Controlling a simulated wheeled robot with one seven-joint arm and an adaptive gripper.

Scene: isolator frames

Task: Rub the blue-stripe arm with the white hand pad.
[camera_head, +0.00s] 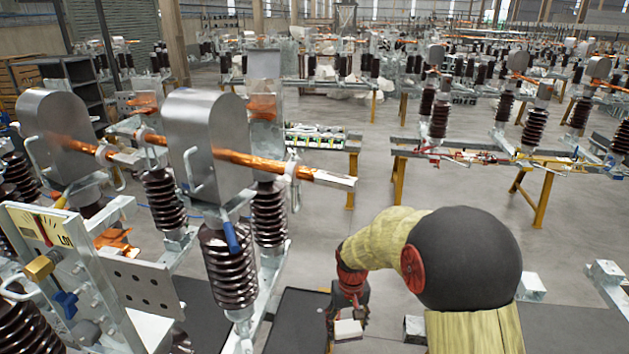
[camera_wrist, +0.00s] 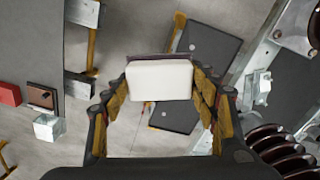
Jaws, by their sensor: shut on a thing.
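My gripper (camera_head: 346,308) is low in front of the bench, right of the near isolator. It is shut on the white hand pad (camera_head: 348,330). In the wrist view the white pad (camera_wrist: 160,80), with a dark purplish backing edge, sits between the two ridged fingers. A copper arm (camera_head: 260,163) with a silver end runs right from the nearer grey metal hood. A blue piece (camera_head: 231,237) shows below that hood, by the brown insulator. I cannot make out a clear blue stripe on any arm. The pad is apart from the arms.
Brown ribbed insulators (camera_head: 230,275) and a second grey hood (camera_head: 60,135) crowd the left. A plate with a red-and-yellow gauge (camera_head: 40,228) stands front left. Dark panels (camera_head: 298,325) lie near my gripper. Grey floor (camera_head: 345,190) is open beyond it. More isolator frames stand behind.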

